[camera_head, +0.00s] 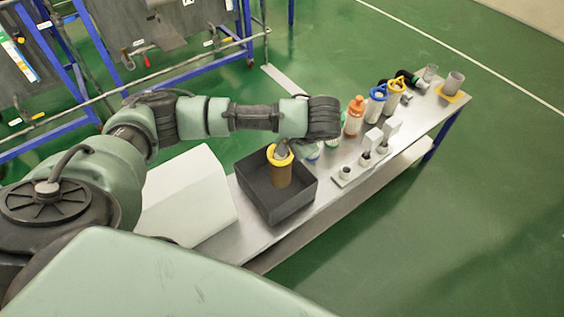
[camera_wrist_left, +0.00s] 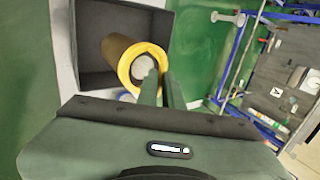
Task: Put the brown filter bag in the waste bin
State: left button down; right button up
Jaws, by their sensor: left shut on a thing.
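The brown filter bag (camera_head: 281,176) has a yellow ring at its top and hangs roughly upright within the mouth of a dark grey open bin (camera_head: 290,210). In the left wrist view the bag (camera_wrist_left: 114,46) lies inside the outline of the bin (camera_wrist_left: 90,40). My left gripper (camera_head: 282,149) is shut on the bag at its yellow ring; the fingers (camera_wrist_left: 160,82) also show in the left wrist view. Whether the bag's lower end touches the bin floor is hidden. My right gripper is not in view.
The bin stands on a long metal bench (camera_head: 330,205). An orange-topped bottle (camera_head: 354,117), a blue-ringed bag (camera_head: 376,102) and another yellow-ringed bag (camera_head: 395,98) stand farther along it. A small fixture block (camera_head: 365,160) is right of the bin. Blue-framed racks stand behind.

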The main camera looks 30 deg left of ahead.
pick_arm(q)
notch_tip(320, 180, down, 8)
jog(key=shift+f, duration=0.1)
dwell(0.4)
jog(key=c, duration=1.6)
grip_release()
jog(key=shift+o, duration=0.2)
jog(key=p, duration=0.1)
send_near(282, 161)
jog(key=shift+w+a+f, duration=0.1)
jog(key=shift+w+f, duration=0.6)
jog(key=shift+w, duration=0.05)
